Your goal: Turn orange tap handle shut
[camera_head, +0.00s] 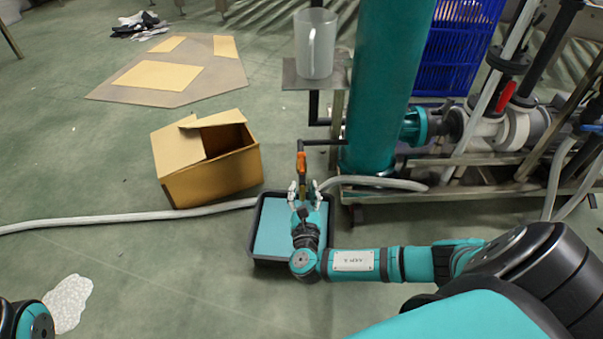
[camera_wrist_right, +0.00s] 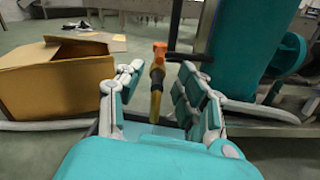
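The orange tap handle (camera_head: 301,162) is on a short brass tap at the end of a thin dark pipe from the green column. In the right wrist view the handle (camera_wrist_right: 159,50) is at the top centre, with the brass spout (camera_wrist_right: 156,88) hanging below it. My right gripper (camera_head: 304,188) is just on the near side of the tap. In the right wrist view the gripper (camera_wrist_right: 161,75) is open, its fingers spread to the left and right of the tap. No contact with the handle shows. My left gripper is out of view.
A dark tray (camera_head: 253,245) with pale blue inside lies under my right gripper. A cardboard box (camera_head: 212,178) stands left of it. The green column (camera_head: 383,80) rises right of the tap, and a jug (camera_head: 314,50) stands above. A grey hose (camera_head: 120,217) crosses the floor.

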